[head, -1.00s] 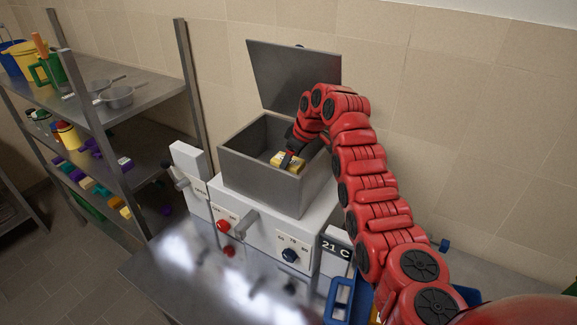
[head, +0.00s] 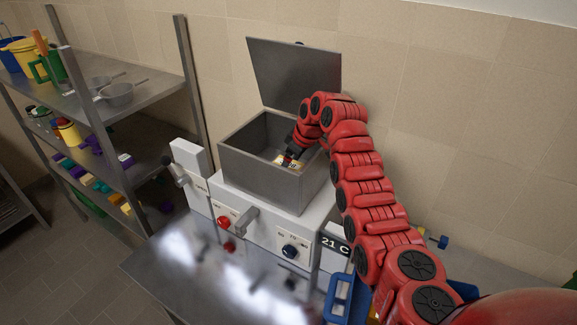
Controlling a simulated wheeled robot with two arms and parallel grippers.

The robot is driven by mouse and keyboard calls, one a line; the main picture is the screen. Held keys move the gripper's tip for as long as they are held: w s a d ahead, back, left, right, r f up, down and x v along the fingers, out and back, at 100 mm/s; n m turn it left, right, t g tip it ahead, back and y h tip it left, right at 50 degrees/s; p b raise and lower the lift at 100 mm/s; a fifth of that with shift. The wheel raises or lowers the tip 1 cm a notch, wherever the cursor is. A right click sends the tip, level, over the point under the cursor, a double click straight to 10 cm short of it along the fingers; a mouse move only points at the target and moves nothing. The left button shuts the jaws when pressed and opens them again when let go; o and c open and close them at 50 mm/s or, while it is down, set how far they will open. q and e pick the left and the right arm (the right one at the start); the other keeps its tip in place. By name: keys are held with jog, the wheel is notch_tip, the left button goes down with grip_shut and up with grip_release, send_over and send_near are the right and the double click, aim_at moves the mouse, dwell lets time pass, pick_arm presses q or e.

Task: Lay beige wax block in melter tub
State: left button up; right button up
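The melter tub (head: 262,179) is an open grey metal box on a white machine, with its lid (head: 295,75) raised behind it. My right gripper (head: 290,158) reaches down into the tub from the right. It appears shut on the beige wax block (head: 281,160), a small pale yellow piece low inside the tub. The tub's front wall and the dark fingers hide part of the block, and I cannot tell whether it touches the tub floor. My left gripper is out of view.
A shelf rack (head: 140,93) with pans, jugs and coloured blocks stands at left. A blue-handled container (head: 338,300) is at the front.

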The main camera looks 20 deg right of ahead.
jog(key=shift+r, duration=0.25)
jog(key=b+v, duration=0.4)
jog(key=v, duration=0.6)
jog(key=shift+r, duration=0.15)
jog(key=shift+b+v, duration=0.35)
jog(key=shift+v, duration=0.4)
